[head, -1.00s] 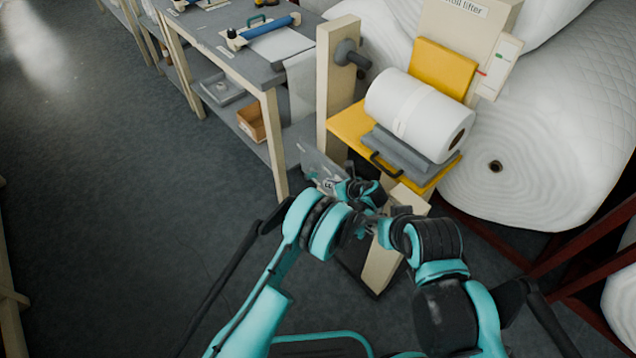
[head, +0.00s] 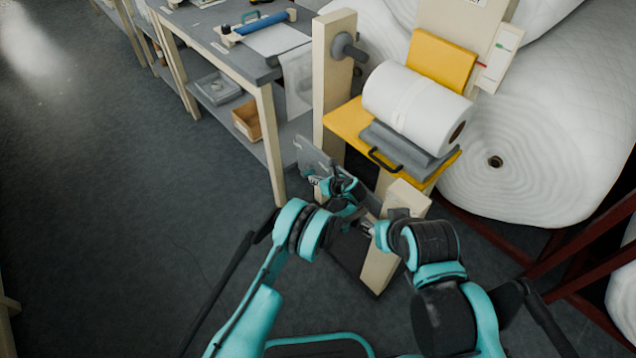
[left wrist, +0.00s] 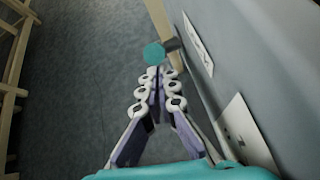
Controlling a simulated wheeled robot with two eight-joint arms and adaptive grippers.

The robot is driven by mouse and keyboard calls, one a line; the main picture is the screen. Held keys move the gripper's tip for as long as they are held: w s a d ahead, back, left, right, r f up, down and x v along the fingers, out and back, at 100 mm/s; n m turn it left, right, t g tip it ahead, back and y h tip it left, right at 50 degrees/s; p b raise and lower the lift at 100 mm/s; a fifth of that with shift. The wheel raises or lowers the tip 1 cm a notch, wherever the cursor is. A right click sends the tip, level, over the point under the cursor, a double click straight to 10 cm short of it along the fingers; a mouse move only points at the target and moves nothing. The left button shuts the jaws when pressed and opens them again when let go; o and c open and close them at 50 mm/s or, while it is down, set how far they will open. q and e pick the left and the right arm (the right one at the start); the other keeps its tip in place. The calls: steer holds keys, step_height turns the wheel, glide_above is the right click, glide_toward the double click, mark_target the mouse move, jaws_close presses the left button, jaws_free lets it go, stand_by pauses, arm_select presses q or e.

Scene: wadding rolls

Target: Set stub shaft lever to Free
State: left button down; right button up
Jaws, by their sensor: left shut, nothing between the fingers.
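A teal round knob (left wrist: 153,53) on a short dark stem stands out from a grey panel in the left wrist view; it looks like the lever's end. My left gripper (left wrist: 161,76) is shut and empty, its fingertips just below the knob in that view; I cannot tell if they touch it. In the head view the left gripper (head: 314,180) is at the grey panel (head: 313,156), low beside the wooden post. The knob is not clear there. My right gripper (head: 368,229) is small and partly hidden by its wrist, near the lifter's front upright.
A dark stub shaft (head: 349,47) sticks out of the wooden post (head: 333,85). A white roll (head: 415,108) lies on the yellow platform (head: 347,119). Two pale labels (left wrist: 198,45) (left wrist: 245,135) are on the panel. A workbench (head: 225,55) stands left; the floor (head: 120,200) there is clear.

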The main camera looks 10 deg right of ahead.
arm_select(q)
steer(key=shift+r, duration=0.15)
steer(key=shift+w+a+r+g+h, duration=0.1)
steer(key=shift+a+r+g+h, duration=0.1)
steer(key=shift+g+h, duration=0.25)
steer(key=shift+r+g+h+p, duration=0.15)
steer(key=shift+g+h+p, duration=0.1)
steer(key=shift+g+p, duration=0.15)
